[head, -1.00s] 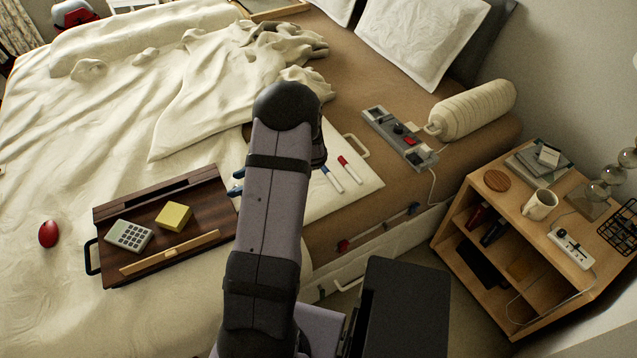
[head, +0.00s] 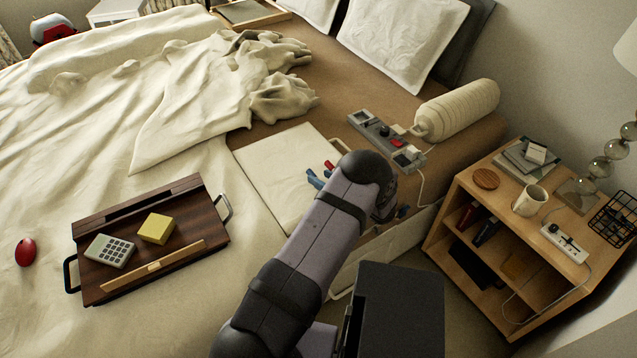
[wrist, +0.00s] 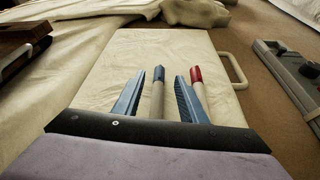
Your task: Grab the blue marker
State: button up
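The blue marker (wrist: 157,95) has a pale barrel and a blue cap, and lies on a pale flat board (wrist: 200,45) in the wrist view. My gripper (wrist: 158,98) is open, with one blue finger on each side of the marker and gaps between. The red marker (wrist: 198,88), with a red cap, lies just right of the right finger. In the head view my gripper (head: 320,178) is over the board (head: 270,175), partly behind my arm. The red cap (head: 330,165) shows there; the blue marker is hidden.
The board has a handle (wrist: 237,72) at its right. A dark wooden tray (head: 205,225) with a calculator (head: 110,250) and a yellow block (head: 157,229) stands left. A grey control panel (head: 375,130) and a pale bolster (head: 457,108) lie right. The far board is clear.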

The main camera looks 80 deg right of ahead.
aim_at(314, 174)
jog(key=shift+x, duration=1.7)
jog(key=shift+c, duration=0.7)
grip_shut()
